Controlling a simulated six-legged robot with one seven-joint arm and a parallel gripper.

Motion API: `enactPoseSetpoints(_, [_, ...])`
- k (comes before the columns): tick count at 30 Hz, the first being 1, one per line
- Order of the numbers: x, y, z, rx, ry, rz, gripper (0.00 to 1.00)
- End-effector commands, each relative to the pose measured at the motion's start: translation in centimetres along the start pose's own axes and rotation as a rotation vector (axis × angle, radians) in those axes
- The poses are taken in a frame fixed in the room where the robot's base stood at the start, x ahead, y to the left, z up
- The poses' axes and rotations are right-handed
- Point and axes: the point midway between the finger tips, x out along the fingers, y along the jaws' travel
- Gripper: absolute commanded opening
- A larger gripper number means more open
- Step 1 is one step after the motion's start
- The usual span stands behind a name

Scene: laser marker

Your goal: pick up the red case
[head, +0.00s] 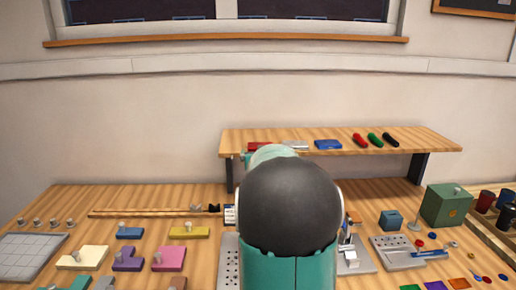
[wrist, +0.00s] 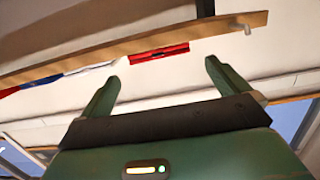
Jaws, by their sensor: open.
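The red case (head: 259,146) lies on the raised wooden shelf (head: 425,139), at its left part in the head view. My arm partly hides it there. In the wrist view the red case (wrist: 158,53) shows as a flat red strip at the shelf edge. My gripper (wrist: 162,69) is open and empty, with its two green fingers spread. The case appears between and beyond the fingertips, apart from them. In the head view my arm hides the fingers.
A white case (head: 296,145) and a blue case (head: 328,144) lie to the right of the red one. Red, green and black markers (head: 375,139) lie farther right. The workbench (head: 205,250) below holds several blocks, a green box (head: 446,206) and small parts.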

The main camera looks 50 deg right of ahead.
Motion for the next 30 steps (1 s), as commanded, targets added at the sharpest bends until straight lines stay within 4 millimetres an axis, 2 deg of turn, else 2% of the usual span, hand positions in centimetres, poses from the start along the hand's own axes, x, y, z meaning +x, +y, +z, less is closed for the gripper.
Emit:
enactPoseSetpoints(3, [1.8, -0.1, 0.0, 0.0, -0.001, -0.002, 1.0])
enactPoseSetpoints(10, [3.5, -0.2, -0.1, 0.0, -0.001, -0.004, 1.0])
enactPoseSetpoints(18, [7.3, -0.1, -0.3, 0.0, -0.001, -0.006, 1.0])
enactPoseSetpoints(27, [7.8, -0.1, -0.4, 0.0, -0.001, -0.006, 1.0])
enactPoseSetpoints(30, [7.8, -0.1, -0.4, 0.0, -0.001, -0.006, 0.8])
